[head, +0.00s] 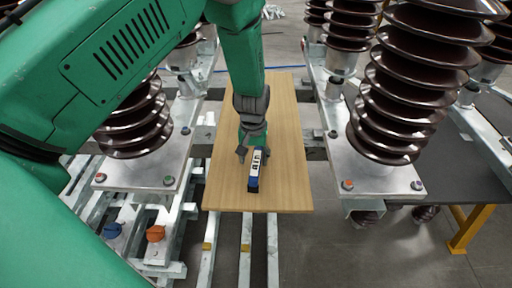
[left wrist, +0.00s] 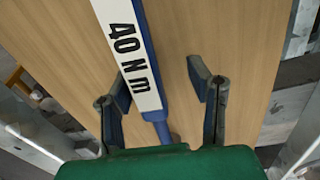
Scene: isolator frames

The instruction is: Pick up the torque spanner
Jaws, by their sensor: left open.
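The torque spanner (head: 254,180) is a blue tool with a white label. It lies on a wooden board (head: 290,185), its near end toward the board's front edge. My left gripper (head: 257,154) is over the spanner, pointing down, and hides its far part. In the left wrist view the spanner (left wrist: 128,50) shows the marking "40 N m" and runs between the fingers of the open left gripper (left wrist: 160,85). It lies nearer the left finger, and the right finger stands apart from it. I cannot tell whether the left finger touches it. My right gripper is not in view.
Brown ribbed insulators (head: 405,90) on metal plates stand right of the board, with another insulator (head: 135,125) at the left. Metal rails (head: 247,240) run below the board. An orange knob (head: 155,233) and a blue knob (head: 112,230) sit at lower left. The board's right side is bare.

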